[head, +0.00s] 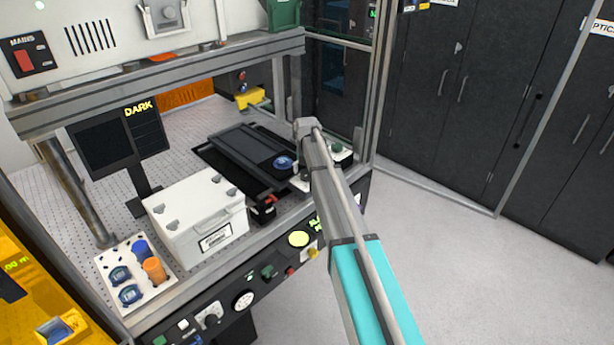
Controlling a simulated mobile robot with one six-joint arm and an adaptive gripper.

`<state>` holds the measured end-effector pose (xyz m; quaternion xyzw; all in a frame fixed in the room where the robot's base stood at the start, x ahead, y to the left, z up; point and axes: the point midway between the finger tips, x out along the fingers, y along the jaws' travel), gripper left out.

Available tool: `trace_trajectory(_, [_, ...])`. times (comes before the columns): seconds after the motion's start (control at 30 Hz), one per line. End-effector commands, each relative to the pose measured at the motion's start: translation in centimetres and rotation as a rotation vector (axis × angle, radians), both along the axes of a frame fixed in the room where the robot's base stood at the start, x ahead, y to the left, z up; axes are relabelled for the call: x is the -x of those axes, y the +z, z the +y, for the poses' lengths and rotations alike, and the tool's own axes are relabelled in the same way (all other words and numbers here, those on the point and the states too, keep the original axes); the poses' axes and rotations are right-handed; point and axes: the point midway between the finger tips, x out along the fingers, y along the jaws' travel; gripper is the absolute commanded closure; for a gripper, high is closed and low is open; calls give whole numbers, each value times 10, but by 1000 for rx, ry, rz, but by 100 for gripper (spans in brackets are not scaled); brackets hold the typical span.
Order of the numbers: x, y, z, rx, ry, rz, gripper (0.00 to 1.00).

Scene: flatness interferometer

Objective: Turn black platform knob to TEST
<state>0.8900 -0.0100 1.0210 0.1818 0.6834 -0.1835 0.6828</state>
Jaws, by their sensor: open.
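A black rotary knob (211,320) sits on a pale plate on the bench's front panel, at the lower left. Its pointer and lettering are too small to read. A black platform (240,150) with a raised slide lies on the perforated bench top, and a blue round piece (284,162) sits at its right end. I cannot tell which control is the platform's knob, and no TEST mark is readable. My arm reaches in from the lower right and covers the platform's right side and part of the panel. My gripper's fingers do not show; the arm's far end hides that spot.
A white lidded case (197,218) and a white holder (126,292) with blue and orange pieces stand near the front edge. A monitor (118,140) reads DARK. Metal posts frame the bench; the right floor is clear.

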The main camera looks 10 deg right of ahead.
Motion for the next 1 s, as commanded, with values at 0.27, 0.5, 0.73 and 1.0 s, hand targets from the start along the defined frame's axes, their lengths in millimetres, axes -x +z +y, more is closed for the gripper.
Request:
trace_trajectory(0.27, [0,0,0,0,0,0,0])
trace_trajectory(0.5, [0,0,0,0,0,0,41])
trace_trajectory(0.73, [0,0,0,0,0,0,80])
trace_trajectory(1.0, [0,0,0,0,-19,0,80])
